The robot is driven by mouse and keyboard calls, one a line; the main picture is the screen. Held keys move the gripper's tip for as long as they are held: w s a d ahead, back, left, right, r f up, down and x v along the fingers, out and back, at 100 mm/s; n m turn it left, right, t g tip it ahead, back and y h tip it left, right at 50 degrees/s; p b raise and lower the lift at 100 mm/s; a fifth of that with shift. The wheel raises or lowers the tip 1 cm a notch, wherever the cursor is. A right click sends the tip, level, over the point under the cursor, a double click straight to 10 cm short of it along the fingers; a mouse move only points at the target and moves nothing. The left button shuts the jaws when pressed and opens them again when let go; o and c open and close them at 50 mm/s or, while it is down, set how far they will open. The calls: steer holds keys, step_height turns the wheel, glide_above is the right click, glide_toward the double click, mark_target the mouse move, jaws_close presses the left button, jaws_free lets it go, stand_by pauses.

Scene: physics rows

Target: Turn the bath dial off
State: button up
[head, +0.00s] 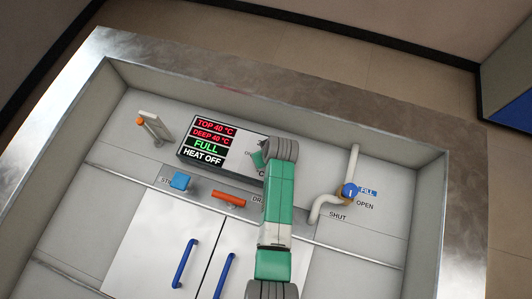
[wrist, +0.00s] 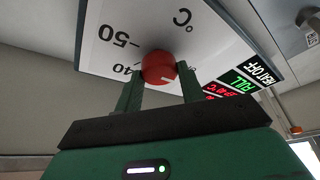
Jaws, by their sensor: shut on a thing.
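The bath dial is a round red knob (wrist: 158,64) on a white panel (wrist: 105,25), seen in the wrist view. A short white mark shows on its face, and the upside-down labels "50" and "40" stand to its left. My gripper (wrist: 161,76) has its two green fingers on either side of the knob, shut on it. In the head view my green arm and gripper (head: 259,159) reach the right part of the panel (head: 236,160) and hide the dial. The display (head: 209,142) reads TOP 40 °C, DEEP 40 °C, FULL and HEAT OFF.
To the right is a pipe (head: 353,165) with a blue valve knob (head: 349,191) labelled FILL, OPEN and SHUT. Below the panel are a blue switch (head: 180,181) and an orange handle (head: 229,198). Cabinet doors with blue handles (head: 185,263) are lower. An orange-tipped lever (head: 141,121) stands left.

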steer(key=shift+f, duration=0.1)
steer(key=o, duration=1)
steer(key=p+v, duration=0.1)
steer(key=v, duration=0.7)
